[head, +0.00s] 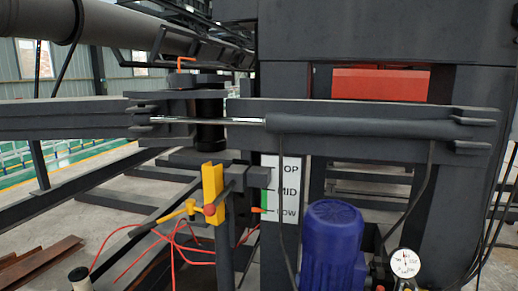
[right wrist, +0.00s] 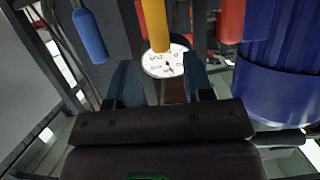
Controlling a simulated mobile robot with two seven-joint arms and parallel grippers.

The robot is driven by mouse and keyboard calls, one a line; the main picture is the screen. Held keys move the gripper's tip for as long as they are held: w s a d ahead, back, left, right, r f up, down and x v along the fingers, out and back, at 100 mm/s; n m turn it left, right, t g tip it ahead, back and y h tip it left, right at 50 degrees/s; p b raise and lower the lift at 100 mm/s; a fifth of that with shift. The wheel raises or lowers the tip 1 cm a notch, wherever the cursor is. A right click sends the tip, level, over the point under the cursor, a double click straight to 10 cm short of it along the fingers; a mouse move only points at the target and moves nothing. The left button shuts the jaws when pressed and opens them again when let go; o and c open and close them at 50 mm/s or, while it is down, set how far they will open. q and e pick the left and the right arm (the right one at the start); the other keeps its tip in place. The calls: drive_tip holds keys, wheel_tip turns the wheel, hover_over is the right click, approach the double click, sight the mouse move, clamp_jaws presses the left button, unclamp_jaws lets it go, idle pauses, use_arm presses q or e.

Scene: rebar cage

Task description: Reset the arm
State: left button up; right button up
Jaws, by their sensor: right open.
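A dark horizontal machine arm (head: 70,118) runs in from the left to a pivot post (head: 209,105) in the head view. A cylinder (head: 360,127) with a shiny rod extends along it to the right. My right gripper (right wrist: 160,82) is open in the right wrist view, with a dark finger on each side and nothing visibly held. A yellow handle (right wrist: 154,22) and a white dial gauge (right wrist: 166,62) appear beyond its fingertips. A blue handle (right wrist: 90,35) is to the left and a red handle (right wrist: 230,20) to the right. My left gripper is in neither view.
A blue motor (head: 333,245) and a dial gauge (head: 405,263) stand at lower right. Dark steel beams cross the floor at left.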

drive_tip(key=shift+s+a+r, duration=0.15)
drive_tip(key=shift+s, duration=0.5)
drive_tip(key=shift+n, duration=0.3)
drive_tip(key=a+r+n+t, duration=0.1)
drive_tip(key=a+r+n, duration=0.1)
drive_tip(key=a+r, duration=0.25)
drive_tip(key=s+a+n+y, duration=0.2)
drive_tip(key=s+a, duration=0.3)
drive_tip(key=s, duration=0.2)
drive_tip(key=s+a+f+g, duration=0.1)
drive_tip(key=s+a+f, duration=0.1)
drive_tip(key=s, duration=0.8)
drive_tip(key=s+a+f+g+p, duration=0.1)
drive_tip(key=s+a+f, duration=0.1)
drive_tip(key=s, duration=0.8)
drive_tip(key=s+a+f+g+y, duration=0.1)
drive_tip(key=s+f, duration=0.3)
drive_tip(key=s, duration=0.6)
drive_tip(key=shift+a+f+m+g+p, duration=0.3)
drive_tip(key=shift+a+g+p, duration=0.1)
drive_tip(key=shift+a, duration=0.4)
